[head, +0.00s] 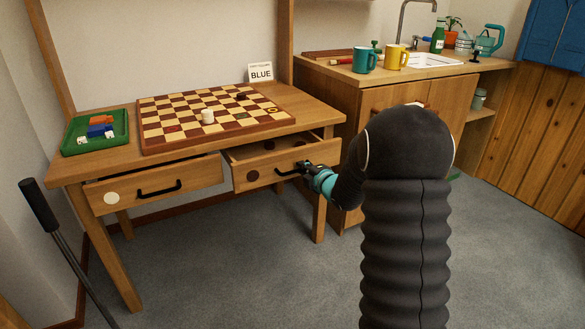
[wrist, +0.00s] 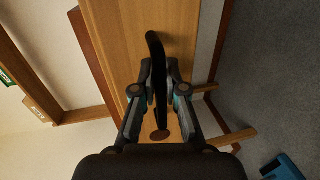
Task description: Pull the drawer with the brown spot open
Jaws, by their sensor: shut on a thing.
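The drawer with the brown spot (head: 240,181) is the right one of two under the wooden desk. It stands partly open, with dark round pieces visible inside. The brown spot (head: 253,176) is on the left part of its front and also shows in the wrist view (wrist: 159,135). My gripper (head: 302,168) is at this drawer's front, shut on its black handle (wrist: 155,45). In the wrist view the handle runs between the two fingers. The left drawer (head: 140,186) has a white spot (head: 111,198) and a black handle; it looks closed.
On the desk are a checkered board (head: 175,124) with a white piece, a green tray (head: 121,124) with small blocks, and a sign reading BLUE (head: 261,73). A kitchen counter (head: 340,72) with mugs stands at the right.

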